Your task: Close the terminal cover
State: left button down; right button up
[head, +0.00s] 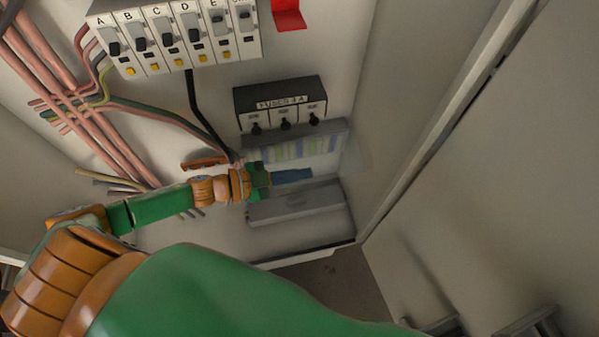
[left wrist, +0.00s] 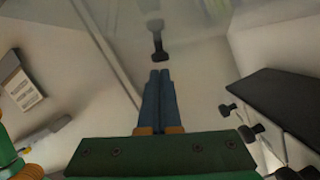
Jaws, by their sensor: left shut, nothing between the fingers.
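The terminal strip (head: 300,150), with pale green and blue bands, sits below the fuse block inside the cabinet. A see-through pane that looks like the terminal cover (left wrist: 115,50) shows ahead of my fingers in the left wrist view; how far it stands open I cannot tell. A dark T-shaped knob (left wrist: 157,42) appears just beyond the fingertips, apart from them in the picture. My left gripper (head: 306,175) is in front of the terminal strip, its blue fingers shut and empty; they also show in the left wrist view (left wrist: 160,76). My right gripper is not in view.
The black fuse block (head: 280,97) with small knobs is just above the strip. Breakers (head: 180,35) line the top left, with pink cables (head: 90,120) below. A grey ledge (head: 297,206) runs under the strip. The cabinet wall (head: 420,120) bounds the right.

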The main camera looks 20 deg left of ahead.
pick_arm(q)
jog(key=shift+f, duration=0.15)
jog(key=w+a+f+m+t+b, duration=0.2)
jog(key=f+m+b, duration=0.3)
jog(key=b, duration=0.5)
jog(key=w+a+f+m+t+b, duration=0.1)
jog(key=w+f+m+t+b, duration=0.1)
jog(key=f+m+b, duration=0.4)
jog(key=shift+w+a+f+m+b, duration=0.3)
jog(key=shift+w+m+b, duration=0.5)
jog(key=shift+b, duration=1.4)
jog(key=shift+a+r, duration=0.1)
